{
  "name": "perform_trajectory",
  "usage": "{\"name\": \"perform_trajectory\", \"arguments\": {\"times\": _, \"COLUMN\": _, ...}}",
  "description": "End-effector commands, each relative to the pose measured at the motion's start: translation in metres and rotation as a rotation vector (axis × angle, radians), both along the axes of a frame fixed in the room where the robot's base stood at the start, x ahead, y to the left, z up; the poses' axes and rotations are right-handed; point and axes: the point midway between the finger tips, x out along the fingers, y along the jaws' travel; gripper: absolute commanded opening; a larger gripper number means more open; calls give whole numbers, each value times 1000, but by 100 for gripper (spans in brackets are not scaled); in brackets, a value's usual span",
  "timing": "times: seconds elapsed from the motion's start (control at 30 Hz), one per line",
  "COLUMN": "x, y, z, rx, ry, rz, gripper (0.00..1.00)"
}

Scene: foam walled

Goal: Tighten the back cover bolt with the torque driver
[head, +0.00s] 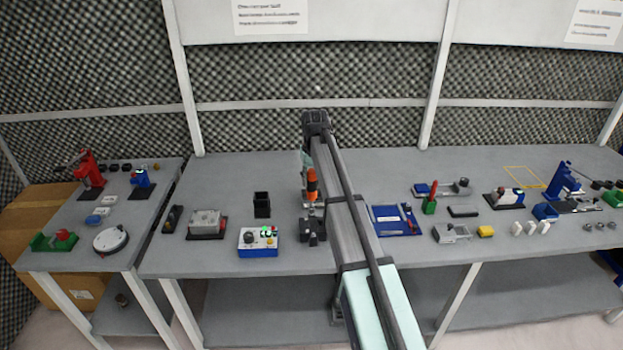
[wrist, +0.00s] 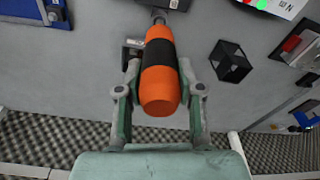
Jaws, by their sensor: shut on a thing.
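The torque driver, with an orange and black handle (head: 312,182), is in my gripper above the middle table. It also shows in the wrist view (wrist: 160,72), handle between the two fingers, its metal shaft at the top edge. My gripper (wrist: 160,80) is shut on the handle. In the head view the driver stands roughly upright over a small black fixture (head: 312,232); I cannot tell whether its tip touches it. The driver's tip is out of the wrist view. I cannot make out the back cover bolt in either view.
Left of the driver stand a black open box (head: 262,205), a blue control box (head: 260,241) with lit buttons, and a grey unit on a dark base (head: 206,223). A blue tray (head: 396,220) lies to the right. The foam wall (head: 250,132) is behind.

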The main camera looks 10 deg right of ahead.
Motion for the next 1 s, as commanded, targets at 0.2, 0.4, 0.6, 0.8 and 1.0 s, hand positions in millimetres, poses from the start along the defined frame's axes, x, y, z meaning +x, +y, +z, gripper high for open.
{"name": "perform_trajectory", "arguments": {"times": 0.2, "x": 0, "y": 0, "z": -3, "rx": 0, "ry": -1, "rz": 0, "gripper": 0}}
{"name": "perform_trajectory", "arguments": {"times": 0.4, "x": 0, "y": 0, "z": -5, "rx": 0, "ry": -1, "rz": 0, "gripper": 0}}
{"name": "perform_trajectory", "arguments": {"times": 0.6, "x": 0, "y": 0, "z": -8, "rx": 0, "ry": -1, "rz": 0, "gripper": 0}}
{"name": "perform_trajectory", "arguments": {"times": 0.8, "x": 0, "y": 0, "z": -11, "rx": 0, "ry": -1, "rz": 0, "gripper": 0}}
{"name": "perform_trajectory", "arguments": {"times": 1.0, "x": 0, "y": 0, "z": -14, "rx": 0, "ry": 0, "rz": 0, "gripper": 0}}
